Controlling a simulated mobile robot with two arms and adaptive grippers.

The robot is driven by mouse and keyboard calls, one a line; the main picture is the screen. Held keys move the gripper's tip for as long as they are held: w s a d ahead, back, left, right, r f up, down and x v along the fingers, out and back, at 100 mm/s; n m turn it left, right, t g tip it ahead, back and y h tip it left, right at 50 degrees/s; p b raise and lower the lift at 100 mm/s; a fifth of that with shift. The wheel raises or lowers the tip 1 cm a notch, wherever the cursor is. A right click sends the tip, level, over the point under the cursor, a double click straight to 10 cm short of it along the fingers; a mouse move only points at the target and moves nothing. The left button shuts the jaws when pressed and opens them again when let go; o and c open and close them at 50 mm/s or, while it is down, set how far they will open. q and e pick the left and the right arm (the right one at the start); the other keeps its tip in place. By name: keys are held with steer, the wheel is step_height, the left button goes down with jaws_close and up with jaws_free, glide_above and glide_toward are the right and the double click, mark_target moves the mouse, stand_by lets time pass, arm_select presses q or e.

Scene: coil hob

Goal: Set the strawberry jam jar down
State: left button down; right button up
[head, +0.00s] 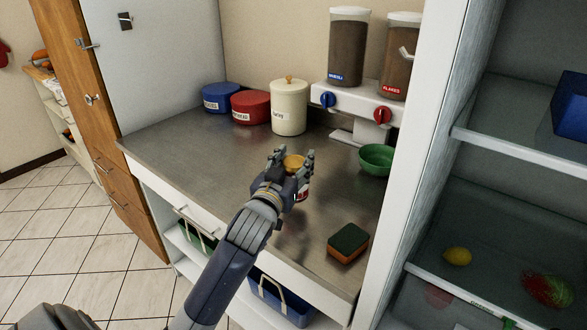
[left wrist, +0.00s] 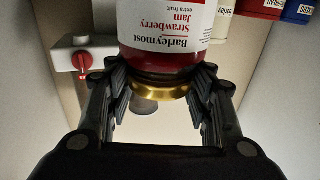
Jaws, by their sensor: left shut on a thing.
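The strawberry jam jar has a gold lid and a white label over red jam. In the head view its lid (head: 293,162) shows between the fingers of my left gripper (head: 294,157), over the steel counter (head: 225,160). In the left wrist view the jar (left wrist: 165,30) shows large, its label upside down in the picture. My left gripper (left wrist: 167,85) is shut on the jar near its lid. The fingers hide much of the jar in the head view, and I cannot tell whether its base touches the counter. My right gripper is not in view.
A green bowl (head: 376,160) and a sponge (head: 348,243) lie to the right. Blue (head: 221,98), red (head: 251,107) and cream (head: 289,108) canisters and a cereal dispenser (head: 358,102) line the back. The counter's left part is clear. A white panel (head: 420,150) bounds the right.

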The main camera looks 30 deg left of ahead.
arm_select(q)
steer(key=shift+w+a, duration=0.45)
steer(key=shift+w, duration=0.15)
step_height(320, 180, down, 3)
steer(key=shift+s+r, duration=0.1)
steer(key=shift+f, duration=0.3)
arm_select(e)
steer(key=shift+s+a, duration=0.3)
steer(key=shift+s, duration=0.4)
arm_select(q)
steer(key=shift+f, duration=0.15)
steer(key=c, duration=0.7)
jaws_free()
steer(key=shift+f, duration=0.1)
steer(key=shift+c, duration=0.2)
steer(key=shift+d, duration=0.1)
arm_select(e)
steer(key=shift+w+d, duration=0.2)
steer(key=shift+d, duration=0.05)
